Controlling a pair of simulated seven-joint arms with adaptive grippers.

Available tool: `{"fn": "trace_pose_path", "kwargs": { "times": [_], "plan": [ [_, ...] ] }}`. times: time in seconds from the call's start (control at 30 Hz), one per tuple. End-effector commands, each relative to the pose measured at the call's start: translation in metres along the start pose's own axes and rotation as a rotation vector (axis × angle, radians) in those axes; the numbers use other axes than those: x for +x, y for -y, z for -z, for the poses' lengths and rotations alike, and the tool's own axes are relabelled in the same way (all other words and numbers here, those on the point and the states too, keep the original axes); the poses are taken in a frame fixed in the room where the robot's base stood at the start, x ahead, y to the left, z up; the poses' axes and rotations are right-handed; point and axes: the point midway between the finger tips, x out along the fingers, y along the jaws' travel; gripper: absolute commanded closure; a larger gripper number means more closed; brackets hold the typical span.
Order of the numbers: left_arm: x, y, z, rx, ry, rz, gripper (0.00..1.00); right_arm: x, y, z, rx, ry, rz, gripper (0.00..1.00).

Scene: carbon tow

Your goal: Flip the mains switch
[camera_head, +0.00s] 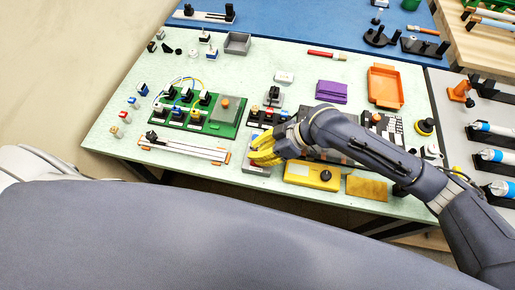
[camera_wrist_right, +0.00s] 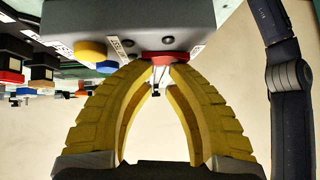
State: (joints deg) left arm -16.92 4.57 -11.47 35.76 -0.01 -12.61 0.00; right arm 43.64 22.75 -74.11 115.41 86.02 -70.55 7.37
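A grey switch box (camera_head: 257,168) sits at the front edge of the pale green table, mostly covered by my right gripper in the head view. In the right wrist view the grey box (camera_wrist_right: 130,22) fills the top, with a red part (camera_wrist_right: 165,56) and a thin metal lever (camera_wrist_right: 157,78). My right gripper (camera_head: 262,156) has yellow fingers at the box. In the wrist view its fingertips (camera_wrist_right: 161,68) stand close together with a narrow gap, and the lever shows between them. Contact with the lever cannot be told. My left gripper is out of view.
A green board (camera_head: 232,128) with coloured parts lies left of the gripper. A yellow box (camera_head: 300,176) lies close on its right. A purple block (camera_head: 331,92) and an orange tray (camera_head: 385,75) lie farther back. A white rail (camera_head: 185,148) lies along the front left.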

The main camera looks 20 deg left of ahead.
Motion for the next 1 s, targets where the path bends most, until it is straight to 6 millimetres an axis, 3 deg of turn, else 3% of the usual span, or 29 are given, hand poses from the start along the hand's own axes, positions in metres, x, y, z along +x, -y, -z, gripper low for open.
{"fn": "trace_pose_path", "kwargs": {
  "times": [0.1, 0.57, 0.77, 1.0],
  "plan": [
    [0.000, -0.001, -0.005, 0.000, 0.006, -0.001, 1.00, 0.002, 0.008, -0.001, 0.004, 0.000, 0.014, 1.00],
    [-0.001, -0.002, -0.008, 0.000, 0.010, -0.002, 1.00, -0.005, 0.010, 0.006, 0.002, -0.001, 0.016, 1.00],
    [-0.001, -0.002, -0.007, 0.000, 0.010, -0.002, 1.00, -0.029, 0.007, 0.026, 0.001, -0.001, 0.003, 1.00],
    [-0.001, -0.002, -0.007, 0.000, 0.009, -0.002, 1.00, -0.075, 0.007, 0.026, 0.004, 0.000, -0.003, 1.00]
  ]
}}
